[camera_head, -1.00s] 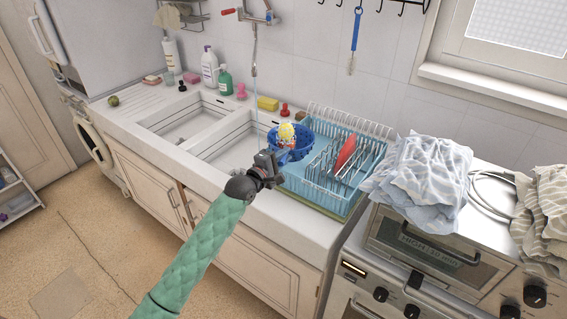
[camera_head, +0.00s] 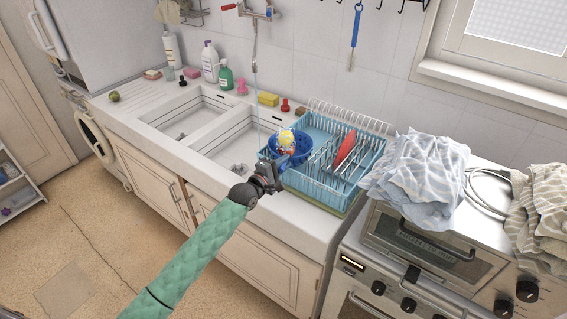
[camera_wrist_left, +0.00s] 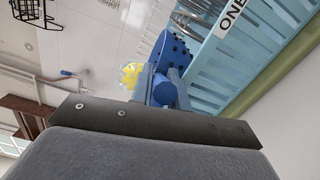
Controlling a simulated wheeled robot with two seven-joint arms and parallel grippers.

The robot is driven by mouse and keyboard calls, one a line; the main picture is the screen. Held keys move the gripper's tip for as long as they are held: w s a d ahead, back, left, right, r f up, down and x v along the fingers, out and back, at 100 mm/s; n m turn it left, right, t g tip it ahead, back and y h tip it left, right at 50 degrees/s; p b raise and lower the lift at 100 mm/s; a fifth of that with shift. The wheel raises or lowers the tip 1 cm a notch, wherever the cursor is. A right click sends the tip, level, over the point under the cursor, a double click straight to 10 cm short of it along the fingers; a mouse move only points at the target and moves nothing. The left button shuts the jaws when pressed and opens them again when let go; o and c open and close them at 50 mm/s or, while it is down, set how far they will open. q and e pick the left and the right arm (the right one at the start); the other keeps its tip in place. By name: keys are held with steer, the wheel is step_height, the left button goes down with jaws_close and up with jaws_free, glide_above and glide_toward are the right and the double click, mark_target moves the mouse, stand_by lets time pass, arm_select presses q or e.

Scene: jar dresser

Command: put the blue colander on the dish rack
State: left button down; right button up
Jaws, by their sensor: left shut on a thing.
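The blue colander (camera_head: 304,144) is at the left end of the light blue dish rack (camera_head: 318,194), overlapping it in the head view. A yellow thing (camera_head: 285,138) shows at the colander. My left gripper (camera_head: 275,170) is shut on the colander's handle, at the counter side of the rack. In the left wrist view the blue handle (camera_wrist_left: 164,93) sits between the fingers, and the perforated colander (camera_wrist_left: 176,55) is beside the rack's wall (camera_wrist_left: 215,75). I cannot tell whether the colander touches the rack. My right gripper is not in view.
A red item (camera_head: 346,147) and several upright wires fill the rack's right part. Two sink basins (camera_head: 222,142) lie to its left. An oven with a crumpled cloth (camera_head: 415,175) stands to its right. Bottles (camera_head: 210,62) line the back wall.

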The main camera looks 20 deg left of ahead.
arm_select(q)
steer(key=shift+f, duration=0.45)
